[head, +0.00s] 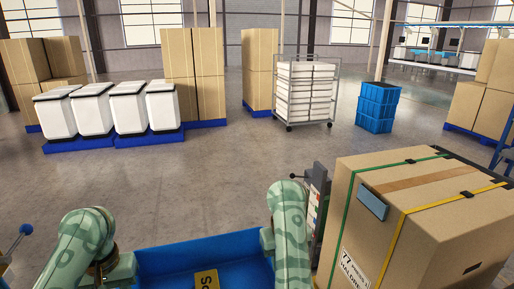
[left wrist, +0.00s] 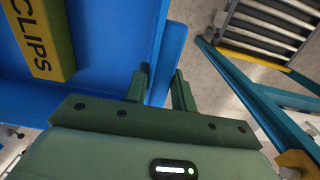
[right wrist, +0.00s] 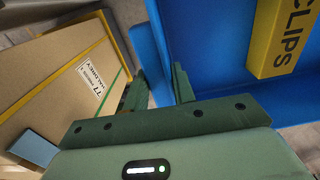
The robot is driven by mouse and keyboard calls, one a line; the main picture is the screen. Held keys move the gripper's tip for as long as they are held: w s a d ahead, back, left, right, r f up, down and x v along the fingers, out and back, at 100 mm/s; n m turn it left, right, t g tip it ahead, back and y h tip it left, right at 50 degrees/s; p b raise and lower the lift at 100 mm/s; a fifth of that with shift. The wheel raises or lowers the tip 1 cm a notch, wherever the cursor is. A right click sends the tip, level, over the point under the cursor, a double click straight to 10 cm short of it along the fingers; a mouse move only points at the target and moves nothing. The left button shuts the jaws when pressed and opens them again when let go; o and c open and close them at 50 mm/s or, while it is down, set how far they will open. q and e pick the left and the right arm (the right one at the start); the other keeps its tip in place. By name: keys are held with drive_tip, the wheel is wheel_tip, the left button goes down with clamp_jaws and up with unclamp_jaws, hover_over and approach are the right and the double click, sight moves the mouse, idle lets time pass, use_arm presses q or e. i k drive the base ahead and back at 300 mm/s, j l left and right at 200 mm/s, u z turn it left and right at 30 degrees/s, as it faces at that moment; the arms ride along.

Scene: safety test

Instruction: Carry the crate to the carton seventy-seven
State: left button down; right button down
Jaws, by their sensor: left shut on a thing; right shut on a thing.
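The blue crate (head: 168,262) is at the bottom of the head view, between my two arms, with a yellow box marked CLIPS (head: 207,280) inside. In the left wrist view, my left gripper (left wrist: 160,86) is shut on one crate wall (left wrist: 110,60). In the right wrist view, my right gripper (right wrist: 160,84) is shut on the opposite wall (right wrist: 205,50). The fingertips are hidden in the head view. The big brown carton with label 77 (head: 425,235) stands close at the right, with green and yellow straps. It also shows in the right wrist view (right wrist: 60,75).
White bins (head: 108,108) on blue pallets, stacked brown cartons (head: 193,80), a wire trolley (head: 305,92) and stacked blue crates (head: 377,107) stand farther back. The middle floor is clear. A blue frame (left wrist: 250,95) and roller conveyor (left wrist: 275,25) are beside my left gripper.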

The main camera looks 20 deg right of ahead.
sight(414, 182)
drive_tip(key=i+j+z, duration=0.1)
drive_tip(key=i, duration=0.5)
drive_tip(key=i+j+z, duration=0.1)
drive_tip(key=i, duration=0.5)
drive_tip(key=i+j+z, duration=0.15)
drive_tip(key=z, duration=0.35)
drive_tip(key=i+j+z, duration=0.2)
drive_tip(key=z, duration=0.25)
drive_tip(key=i+j+z, duration=0.1)
drive_tip(key=j+z, duration=0.2)
drive_tip(key=z, duration=0.2)
